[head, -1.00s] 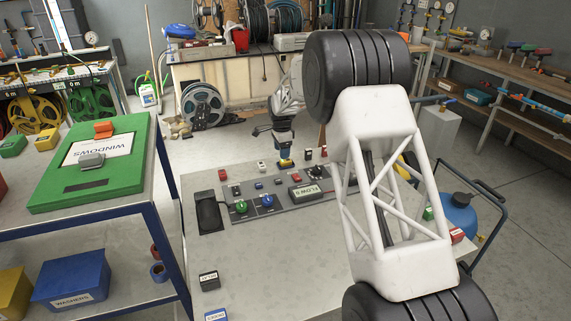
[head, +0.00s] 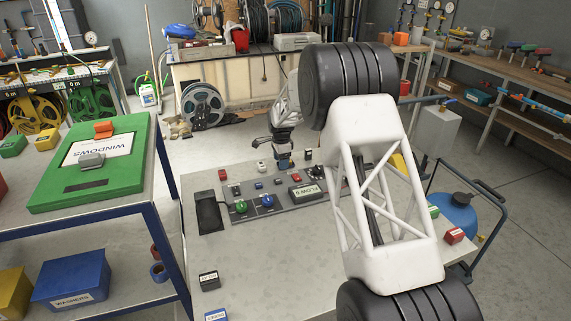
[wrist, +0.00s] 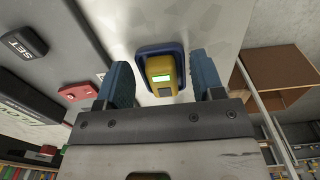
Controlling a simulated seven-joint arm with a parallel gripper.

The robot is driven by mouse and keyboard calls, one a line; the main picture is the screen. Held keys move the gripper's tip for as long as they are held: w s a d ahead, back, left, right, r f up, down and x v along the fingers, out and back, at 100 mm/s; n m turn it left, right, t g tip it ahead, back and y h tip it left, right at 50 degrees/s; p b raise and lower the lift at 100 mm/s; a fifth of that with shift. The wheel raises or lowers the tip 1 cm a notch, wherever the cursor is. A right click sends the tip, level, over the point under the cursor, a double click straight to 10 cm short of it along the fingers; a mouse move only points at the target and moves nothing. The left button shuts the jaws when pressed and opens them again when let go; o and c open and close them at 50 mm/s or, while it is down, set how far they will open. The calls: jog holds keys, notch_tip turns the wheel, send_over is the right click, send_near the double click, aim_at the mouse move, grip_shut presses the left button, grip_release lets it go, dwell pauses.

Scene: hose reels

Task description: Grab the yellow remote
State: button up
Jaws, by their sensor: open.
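The yellow remote (wrist: 160,75) has a small lit green screen and shows in the wrist view, seated in or against a dark blue holder (wrist: 143,50). My gripper (wrist: 160,62) is open, with one blue finger on each side of the remote and a visible gap on both sides. In the head view my gripper (head: 284,160) is low over the far side of the grey table, and it hides the remote there.
Near my gripper are a grey control panel (head: 225,190) with knobs, a red block (wrist: 77,91) and a dark SET block (wrist: 24,43). A green WINDOWS case (head: 60,185) lies on the left bench. The table's front middle is mostly clear.

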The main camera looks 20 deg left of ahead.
jog(key=shift+c, duration=0.4)
jog(key=c, duration=1)
jog(key=shift+r, duration=0.2)
notch_tip(320, 180, up, 10)
jog(key=shift+f, duration=0.15)
